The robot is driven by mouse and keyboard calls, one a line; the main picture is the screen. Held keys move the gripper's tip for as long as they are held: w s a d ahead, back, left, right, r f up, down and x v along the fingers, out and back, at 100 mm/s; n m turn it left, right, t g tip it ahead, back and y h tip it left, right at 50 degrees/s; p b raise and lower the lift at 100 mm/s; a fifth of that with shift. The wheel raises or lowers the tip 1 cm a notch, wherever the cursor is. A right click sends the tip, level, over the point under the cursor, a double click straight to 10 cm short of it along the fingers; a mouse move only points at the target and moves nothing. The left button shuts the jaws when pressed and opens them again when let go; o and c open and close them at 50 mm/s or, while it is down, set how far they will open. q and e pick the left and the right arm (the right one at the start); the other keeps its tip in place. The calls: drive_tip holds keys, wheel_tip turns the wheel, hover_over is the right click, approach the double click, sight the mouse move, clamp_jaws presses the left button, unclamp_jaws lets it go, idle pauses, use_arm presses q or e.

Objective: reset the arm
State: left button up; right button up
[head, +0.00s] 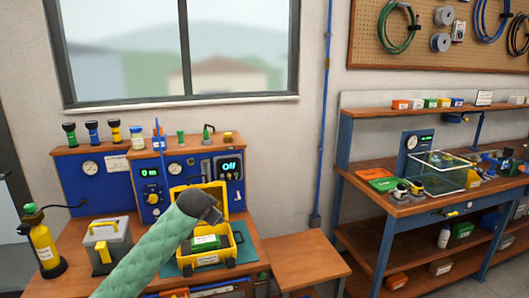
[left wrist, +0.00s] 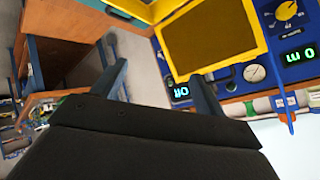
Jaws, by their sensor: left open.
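My left gripper (head: 212,211) is at the end of my green-sleeved left arm, above the workbench and in front of the open yellow case (head: 200,261). In the left wrist view my left gripper (left wrist: 158,70) has its two dark fingers spread apart, with nothing between them. The case's raised yellow lid (left wrist: 208,40) shows beyond the fingers there. Part of the case is hidden behind my arm in the head view. My right gripper is not in view.
A blue test panel (head: 150,196) with gauges and lit displays stands behind the case. A grey-and-yellow box (head: 106,245) and a yellow bottle (head: 44,245) are on the left. A lower wooden surface (head: 302,261) to the right is clear. A second bench holds a clear box (head: 441,178).

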use_arm(q)
drive_tip(key=s+f+n+g, duration=0.2)
drive_tip(key=s+f, duration=1.1)
drive_tip(key=f, duration=0.4)
drive_tip(key=s+f+n+g, duration=0.2)
drive_tip(key=s+f, duration=1)
drive_tip(key=f, duration=0.5)
drive_tip(key=s+f+g, duration=0.1)
drive_tip(key=s+f, duration=0.5)
drive_tip(key=s, duration=0.4)
drive_tip(key=s+d+f+n+g, duration=0.1)
drive_tip(key=s+f, duration=0.4)
drive_tip(key=s, duration=0.5)
drive_tip(key=s+d+f+g, duration=0.1)
drive_tip(key=s+f+g, duration=0.1)
drive_tip(key=s+f, duration=0.4)
drive_tip(key=s, duration=0.4)
drive_tip(key=shift+s+f+n+g, duration=0.3)
drive_tip(key=shift+n+g, duration=0.1)
